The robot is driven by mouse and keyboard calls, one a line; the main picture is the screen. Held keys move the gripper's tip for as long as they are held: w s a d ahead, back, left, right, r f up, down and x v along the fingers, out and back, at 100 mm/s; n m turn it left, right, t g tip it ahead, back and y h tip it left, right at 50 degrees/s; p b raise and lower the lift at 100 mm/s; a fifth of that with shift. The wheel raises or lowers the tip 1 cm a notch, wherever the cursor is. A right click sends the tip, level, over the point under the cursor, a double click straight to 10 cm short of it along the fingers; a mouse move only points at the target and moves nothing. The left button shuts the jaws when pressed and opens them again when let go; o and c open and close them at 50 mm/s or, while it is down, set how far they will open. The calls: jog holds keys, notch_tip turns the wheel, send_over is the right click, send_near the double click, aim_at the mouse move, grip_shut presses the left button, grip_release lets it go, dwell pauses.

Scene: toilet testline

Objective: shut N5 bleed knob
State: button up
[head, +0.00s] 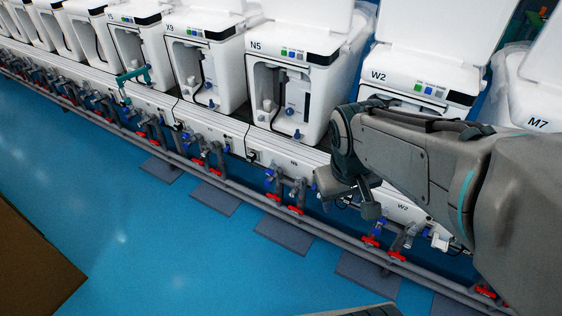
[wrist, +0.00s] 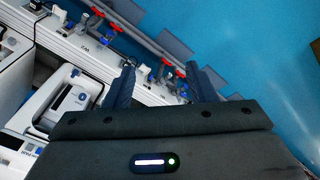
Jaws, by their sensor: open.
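The N5 unit (head: 322,72) is a white machine with an open front bay, in the middle of the head view. Small blue knobs (head: 297,135) sit low in its bay. Below it, pipes carry blue fittings (head: 270,178) and red valve handles (head: 296,210). I cannot tell which of these is the bleed knob. My gripper (head: 366,205) hangs to the right of the N5 pipes, in front of the white ledge. In the wrist view my gripper (wrist: 164,75) has its two fingers apart with nothing held between them. Red handles (wrist: 181,73) show beyond the fingers.
The W2 unit (head: 420,68) stands to the right, partly behind my arm. The X9 unit (head: 212,62) stands to the left. A grey pipe rail (head: 235,186) runs along the row above dark floor plates (head: 283,237).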

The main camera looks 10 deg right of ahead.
jog(key=w+d+f+n+g+h+b, duration=0.1)
jog(key=w+d+f+n+h+b, duration=0.2)
jog(key=w+f, duration=0.4)
jog(key=w+d+f+n+g+h+b, duration=0.1)
jog(key=w+f+n+h+b, duration=0.3)
jog(key=f, duration=0.4)
jog(key=n+t+h+b, duration=0.3)
jog(key=n+t+b, duration=1.2)
jog(key=n, duration=1.4)
send_near(291, 195)
jog(key=b+x, duration=0.2)
jog(key=x, duration=1.1)
jog(key=shift+b, duration=0.4)
jog(key=c, duration=1)
